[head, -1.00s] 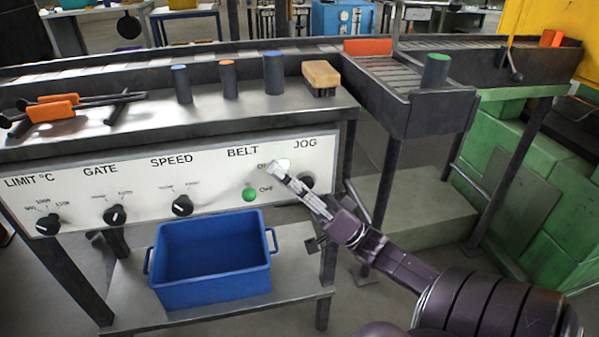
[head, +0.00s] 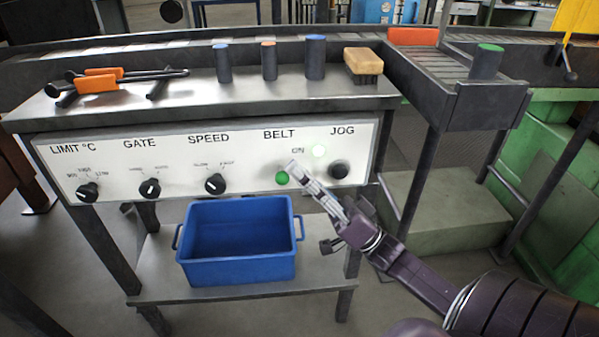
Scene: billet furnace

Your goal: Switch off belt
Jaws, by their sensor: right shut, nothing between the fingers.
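The white control panel (head: 110,160) has a BELT section with a round green button (head: 282,178) at its lower part. Above and to the right, beside the word ON, a pale greenish-white lamp (head: 319,151) looks lit. My right gripper (head: 293,168) comes in from the lower right, shut and empty. Its tips are just up and to the right of the green button in the picture; I cannot tell whether they touch the panel. The gripper covers the area right of the button, hiding the OFF label. My left gripper is not in view.
Right of the gripper is the black JOG knob (head: 338,169); the SPEED knob (head: 215,184) is to the left. A blue bin (head: 238,270) stands on the shelf below.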

